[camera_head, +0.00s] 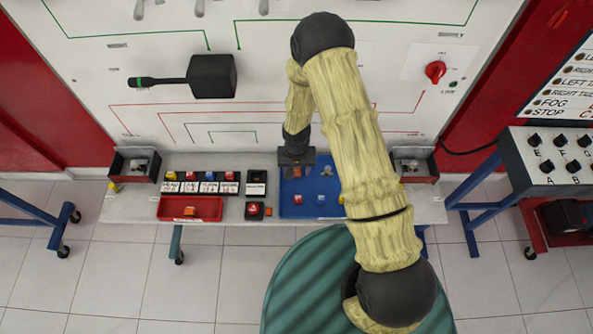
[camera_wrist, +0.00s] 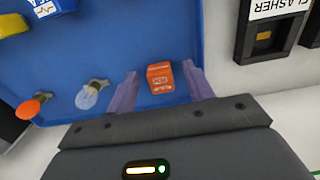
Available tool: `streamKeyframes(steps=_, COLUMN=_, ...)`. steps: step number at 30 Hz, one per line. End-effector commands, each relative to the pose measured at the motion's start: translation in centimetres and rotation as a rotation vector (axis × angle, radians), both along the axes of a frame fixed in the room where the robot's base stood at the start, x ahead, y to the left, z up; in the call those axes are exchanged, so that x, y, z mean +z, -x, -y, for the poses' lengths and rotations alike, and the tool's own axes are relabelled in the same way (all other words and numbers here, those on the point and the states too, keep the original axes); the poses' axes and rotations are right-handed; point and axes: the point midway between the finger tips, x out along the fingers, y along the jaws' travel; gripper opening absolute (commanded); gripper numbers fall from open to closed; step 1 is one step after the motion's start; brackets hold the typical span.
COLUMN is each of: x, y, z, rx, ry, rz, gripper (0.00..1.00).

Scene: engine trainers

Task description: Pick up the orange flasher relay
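The orange flasher relay (camera_wrist: 160,78) is a small orange block with white print. It sits on the blue tray (camera_wrist: 150,30), and its orange also shows in the head view (camera_head: 298,174) just below my gripper. My gripper (camera_head: 297,163) points down over the back left part of the tray. In the wrist view its two purple fingers stand apart, one on each side of the relay, with a visible gap on the left; contact on the right is unclear. A black socket labelled FLASHER (camera_wrist: 264,40) is right of the tray in the wrist view.
The tray also holds a clear bulb (camera_wrist: 88,96), an orange bulb (camera_wrist: 30,107) and a blue relay (camera_wrist: 50,5). In the head view, a red tray (camera_head: 174,212) and a row of relays (camera_head: 200,188) stand to the left. The white panel (camera_head: 255,85) rises behind.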

Motion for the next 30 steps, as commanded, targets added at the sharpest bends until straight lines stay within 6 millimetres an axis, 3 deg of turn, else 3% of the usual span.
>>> streamKeyframes(steps=1, x=0.0, y=0.0, z=0.0, rx=0.000, ry=0.000, rz=0.000, gripper=0.44)
streamKeyframes(steps=7, x=0.0, y=0.0, z=0.0, rx=0.000, ry=0.000, rz=0.000, gripper=0.05)
streamKeyframes(steps=20, x=0.9, y=-0.1, z=0.0, rx=0.000, ry=-0.001, rz=0.002, gripper=0.04)
streamKeyframes(steps=30, x=6.1, y=-0.2, z=0.0, rx=-0.002, ry=-0.001, rz=0.004, gripper=0.04)
